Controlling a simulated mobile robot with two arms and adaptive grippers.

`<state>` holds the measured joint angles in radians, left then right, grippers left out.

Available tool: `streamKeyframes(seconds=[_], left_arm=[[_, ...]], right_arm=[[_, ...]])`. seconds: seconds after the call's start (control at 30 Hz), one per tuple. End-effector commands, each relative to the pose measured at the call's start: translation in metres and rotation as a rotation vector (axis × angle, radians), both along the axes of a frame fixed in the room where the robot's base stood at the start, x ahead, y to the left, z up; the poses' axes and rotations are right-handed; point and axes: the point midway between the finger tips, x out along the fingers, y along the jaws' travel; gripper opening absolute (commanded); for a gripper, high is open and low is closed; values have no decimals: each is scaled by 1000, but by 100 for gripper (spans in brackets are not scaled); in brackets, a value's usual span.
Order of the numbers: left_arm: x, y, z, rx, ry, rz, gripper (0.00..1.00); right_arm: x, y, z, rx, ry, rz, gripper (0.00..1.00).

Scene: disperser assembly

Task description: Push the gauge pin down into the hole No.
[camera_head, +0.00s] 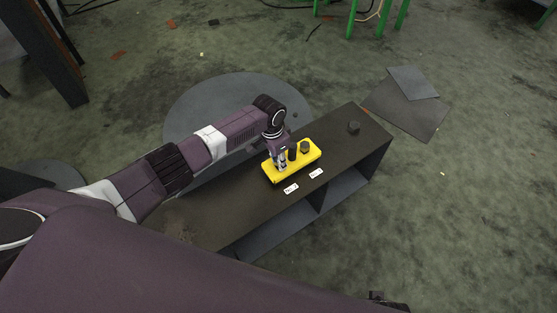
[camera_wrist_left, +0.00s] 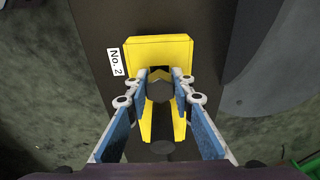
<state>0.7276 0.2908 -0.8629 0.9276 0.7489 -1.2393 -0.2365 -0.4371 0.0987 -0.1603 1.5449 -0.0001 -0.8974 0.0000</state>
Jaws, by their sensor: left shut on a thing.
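A yellow block (camera_head: 312,156) lies on the dark bench top; it fills the middle of the left wrist view (camera_wrist_left: 160,50). My left gripper (camera_head: 281,163) points down at the block's left part in the head view. In the left wrist view its blue-padded fingers (camera_wrist_left: 160,88) are shut on a dark, round-looking gauge pin (camera_wrist_left: 159,91). How deep the pin sits in the block, and the hole itself, are hidden. A "No. 2" label (camera_wrist_left: 115,62) lies beside the block. Another dark pin (camera_head: 305,147) stands on the block to the right of my gripper.
A small dark cylinder (camera_head: 354,127) stands apart on the right part of the bench (camera_head: 345,148). Two white labels, one here (camera_head: 291,188) and one here (camera_head: 316,173), lie in front of the block. The bench top between block and cylinder is clear.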

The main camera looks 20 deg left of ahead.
Motion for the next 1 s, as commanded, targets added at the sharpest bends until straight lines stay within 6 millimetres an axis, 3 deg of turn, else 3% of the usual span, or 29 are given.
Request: streamKeyframes(seconds=[0.2,0.23,0.4,0.77,1.0], left_arm=[[0,0,-2,-1,-1,0,0],[0,0,-2,-1,-2,0,25],[0,0,-2,0,0,0,42],[-1,0,0,1,2,-1,42],[-3,2,32,-1,-3,-3,42]], right_arm=[[0,0,4,0,2,0,100],[0,0,5,0,2,0,100],[-2,0,5,-1,4,-1,100],[3,-1,5,-1,-5,1,100],[2,0,5,0,-3,0,100]])
